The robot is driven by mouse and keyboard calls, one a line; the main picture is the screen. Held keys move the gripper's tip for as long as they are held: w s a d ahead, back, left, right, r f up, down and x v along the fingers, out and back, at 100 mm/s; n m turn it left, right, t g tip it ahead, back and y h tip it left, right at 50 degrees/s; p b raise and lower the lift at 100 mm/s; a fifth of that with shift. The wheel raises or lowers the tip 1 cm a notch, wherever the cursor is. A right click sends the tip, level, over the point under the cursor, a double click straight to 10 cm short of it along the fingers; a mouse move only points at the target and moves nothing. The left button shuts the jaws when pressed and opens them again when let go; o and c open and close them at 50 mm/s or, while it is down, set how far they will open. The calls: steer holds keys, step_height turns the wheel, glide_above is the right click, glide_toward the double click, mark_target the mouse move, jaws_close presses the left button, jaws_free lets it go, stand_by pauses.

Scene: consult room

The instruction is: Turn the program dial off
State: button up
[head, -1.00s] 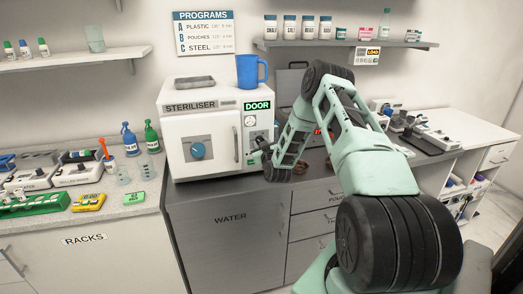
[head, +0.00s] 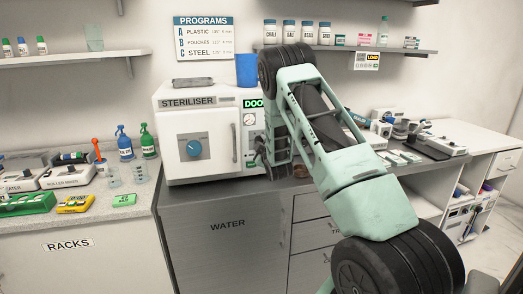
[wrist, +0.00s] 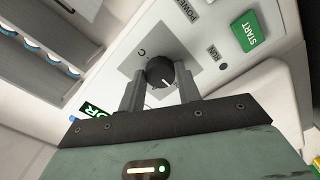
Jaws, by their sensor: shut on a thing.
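The steriliser (head: 205,110) is a white box on the grey counter, with a control panel (head: 250,120) at the right of its door. In the wrist view a black round dial (wrist: 158,70) with a white pointer line sits on a grey plate of that panel. The pointer slants toward the right finger. A single letter, perhaps C, shows at the dial's upper left. My gripper (wrist: 160,78) is shut on the dial, one finger on each side. In the head view my gripper (head: 262,155) is at the panel, and my arm hides the dial.
A green START button (wrist: 248,31) and POWER and RUN labels are near the dial. A blue mug (head: 247,70) and grey tray (head: 193,82) stand on top. A PROGRAMS sign (head: 204,37) hangs above.

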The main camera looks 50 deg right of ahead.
stand_by(0.4)
steer(key=o, duration=1)
steer(key=shift+c, duration=0.2)
steer(key=shift+s, duration=0.1)
steer(key=b+v, duration=0.5)
steer(key=v, duration=1.2)
steer(key=shift+s, duration=0.15)
